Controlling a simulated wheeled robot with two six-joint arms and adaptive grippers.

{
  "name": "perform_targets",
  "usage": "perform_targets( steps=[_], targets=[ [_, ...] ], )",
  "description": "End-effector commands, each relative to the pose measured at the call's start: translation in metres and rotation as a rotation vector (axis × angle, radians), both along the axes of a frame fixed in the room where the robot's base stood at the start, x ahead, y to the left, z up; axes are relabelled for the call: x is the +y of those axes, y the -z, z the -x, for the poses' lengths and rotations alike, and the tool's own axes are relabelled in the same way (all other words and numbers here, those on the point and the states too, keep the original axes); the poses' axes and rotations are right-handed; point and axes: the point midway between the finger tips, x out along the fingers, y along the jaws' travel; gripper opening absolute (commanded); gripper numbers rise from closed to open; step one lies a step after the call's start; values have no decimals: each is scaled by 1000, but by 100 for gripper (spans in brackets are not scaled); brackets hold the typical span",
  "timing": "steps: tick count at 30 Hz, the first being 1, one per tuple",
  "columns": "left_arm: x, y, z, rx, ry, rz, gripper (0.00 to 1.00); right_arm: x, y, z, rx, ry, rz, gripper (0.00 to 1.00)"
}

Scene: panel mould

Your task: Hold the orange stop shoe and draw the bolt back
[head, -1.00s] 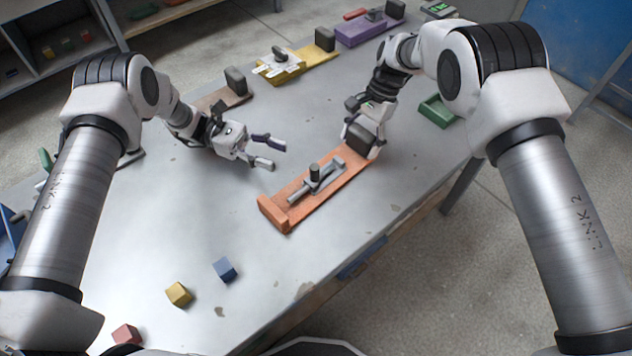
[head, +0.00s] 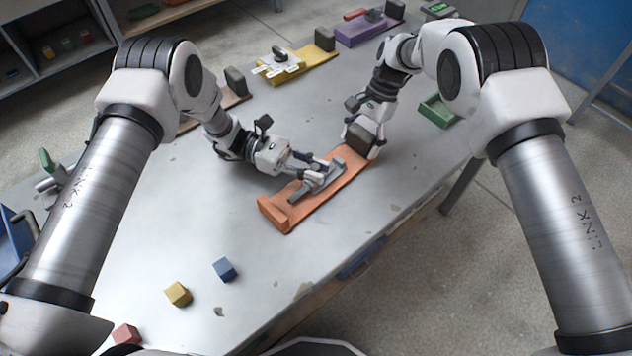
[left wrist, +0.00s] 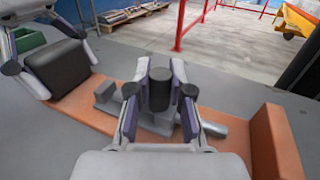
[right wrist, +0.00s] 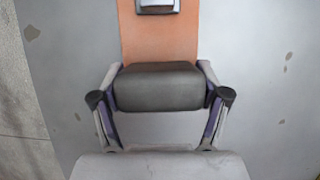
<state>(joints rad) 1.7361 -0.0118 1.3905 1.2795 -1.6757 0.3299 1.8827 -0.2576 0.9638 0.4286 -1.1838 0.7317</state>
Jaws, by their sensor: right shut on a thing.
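The orange base (head: 276,213) lies on the table with a grey bolt (head: 298,196) along it. A dark upright knob (left wrist: 159,90) on the bolt shows in the left wrist view. My left gripper (head: 318,168) is over the bolt, its fingers open on either side of the knob. The dark stop block (right wrist: 160,88) stands at the far end of the orange base. My right gripper (head: 362,142) is shut on this block, with one finger on each side in the right wrist view. In the head view, my left fingers partly hide the knob.
A yellow fixture (head: 280,70) and a purple fixture (head: 362,33) stand farther back. A green tray (head: 438,110) lies right of my right gripper. Blue (head: 225,270), yellow (head: 178,294) and red (head: 127,335) cubes lie near the front.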

Motion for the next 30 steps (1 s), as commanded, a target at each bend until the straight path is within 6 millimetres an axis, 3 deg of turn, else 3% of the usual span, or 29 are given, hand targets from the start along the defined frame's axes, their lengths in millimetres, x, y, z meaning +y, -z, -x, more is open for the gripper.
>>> perform_targets(
  steps=[5,15,23,24,26,30],
  targets=[
    [-2,1,-2,-1,0,-1,0,0,2,1,3,0,2,19],
    [-35,1,-40,-1,0,-1,0,0,2,1,3,-1,1,19],
    [-36,0,-42,0,-2,-1,0,0,2,1,3,-1,1,19],
    [-36,0,-42,0,-2,-1,23,0,2,1,3,-1,1,19],
    [-36,0,-42,0,-2,-1,44,0,2,1,3,-1,1,19],
    [-36,0,-42,0,-1,0,46,0,1,1,2,-1,1,19]
  ],
)
